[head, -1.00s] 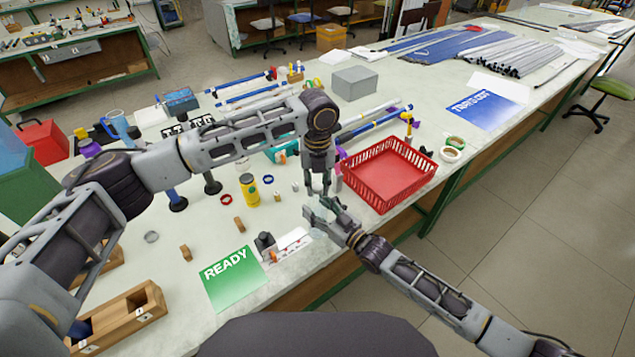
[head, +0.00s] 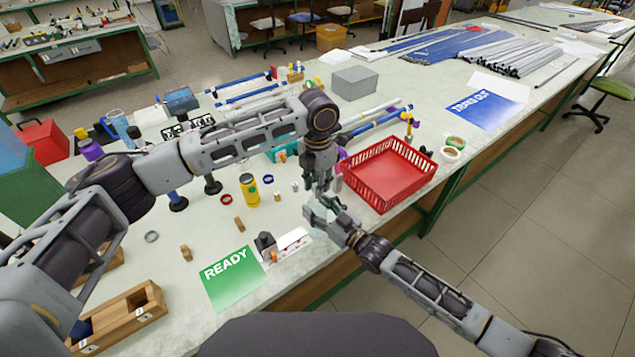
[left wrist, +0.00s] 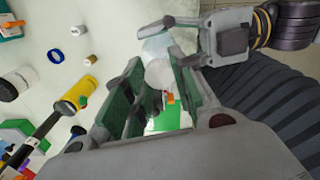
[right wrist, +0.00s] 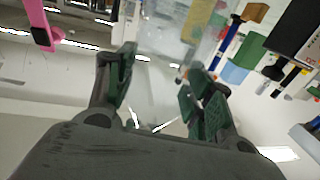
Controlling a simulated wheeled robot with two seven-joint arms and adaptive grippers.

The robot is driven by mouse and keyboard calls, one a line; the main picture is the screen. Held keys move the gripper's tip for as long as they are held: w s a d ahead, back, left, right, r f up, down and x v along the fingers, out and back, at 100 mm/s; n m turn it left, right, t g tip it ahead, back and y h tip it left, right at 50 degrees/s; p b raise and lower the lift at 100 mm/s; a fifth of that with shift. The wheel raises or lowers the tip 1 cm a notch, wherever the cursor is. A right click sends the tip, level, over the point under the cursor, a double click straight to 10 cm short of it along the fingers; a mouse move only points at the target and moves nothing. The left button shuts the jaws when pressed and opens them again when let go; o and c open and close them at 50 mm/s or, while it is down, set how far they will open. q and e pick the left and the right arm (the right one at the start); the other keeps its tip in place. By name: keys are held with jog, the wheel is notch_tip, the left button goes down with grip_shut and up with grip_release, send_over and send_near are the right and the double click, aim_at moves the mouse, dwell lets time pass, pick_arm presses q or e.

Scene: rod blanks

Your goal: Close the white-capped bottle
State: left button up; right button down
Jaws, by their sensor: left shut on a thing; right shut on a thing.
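The clear bottle (right wrist: 158,90) is between the fingers of my right gripper (right wrist: 160,85), which is shut on it; in the head view the bottle is mostly hidden by the grippers. My left gripper (head: 321,198) is directly above my right gripper (head: 322,215), close to the bench's front edge. In the left wrist view the white cap (left wrist: 158,74) is between the tips of my left gripper (left wrist: 155,85), which is shut on it. The pale, see-through bottle (left wrist: 155,47) is just beyond the cap. I cannot tell how far the cap is seated.
A red basket (head: 390,176) stands just right of the grippers. A yellow bottle (head: 249,190), small caps and rings lie to the left. A green READY mat (head: 233,280) and a white tray (head: 290,243) are near the front edge. Open bench shows left of the grippers.

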pick_arm(q)
jog(key=shift+m, duration=0.3)
jog(key=o, duration=0.7)
jog(key=shift+c, duration=0.2)
jog(key=shift+r, duration=2.3)
jog(key=shift+c, duration=0.4)
